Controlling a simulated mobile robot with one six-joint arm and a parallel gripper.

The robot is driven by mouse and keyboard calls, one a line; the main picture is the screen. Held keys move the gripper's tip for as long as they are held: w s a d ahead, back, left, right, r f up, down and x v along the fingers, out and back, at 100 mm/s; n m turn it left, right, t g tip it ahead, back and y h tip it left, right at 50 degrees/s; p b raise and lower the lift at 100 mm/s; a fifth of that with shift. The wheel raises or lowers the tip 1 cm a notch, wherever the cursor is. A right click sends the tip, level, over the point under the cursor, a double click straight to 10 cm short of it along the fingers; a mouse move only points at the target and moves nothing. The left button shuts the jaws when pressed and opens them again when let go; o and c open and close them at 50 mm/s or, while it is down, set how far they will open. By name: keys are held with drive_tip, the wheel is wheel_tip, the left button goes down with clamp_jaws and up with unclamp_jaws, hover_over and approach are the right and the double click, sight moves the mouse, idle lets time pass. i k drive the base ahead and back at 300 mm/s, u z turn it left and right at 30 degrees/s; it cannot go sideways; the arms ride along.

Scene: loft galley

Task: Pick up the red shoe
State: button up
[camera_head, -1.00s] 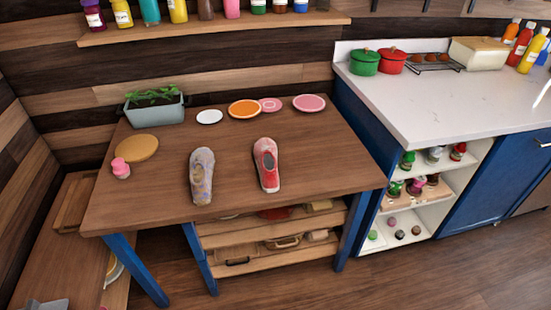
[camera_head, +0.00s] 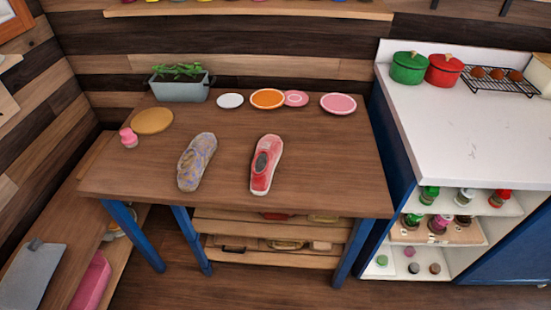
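The red shoe (camera_head: 266,164) lies on the wooden table (camera_head: 330,180), near the middle of its top. It has a pale sole edge and a dark grey patch on top. A second shoe, greyish with yellow and blue marks (camera_head: 197,161), lies to its left, apart from it. My gripper does not show in this view.
Plates (camera_head: 268,98), a planter (camera_head: 181,85), a round tan board (camera_head: 152,121) and a pink jar (camera_head: 129,137) stand along the table's back and left. A white counter (camera_head: 460,130) with pots (camera_head: 408,68) is at right. The table's front is clear.

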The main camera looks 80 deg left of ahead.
sight(270, 149)
drive_tip(key=u, duration=0.05)
drive_tip(key=i, duration=0.9)
drive_tip(key=z, duration=0.15)
drive_tip(key=k, duration=0.2)
drive_tip(key=u, duration=2.95)
drive_tip(key=k, duration=0.25)
drive_tip(key=u, duration=1.6)
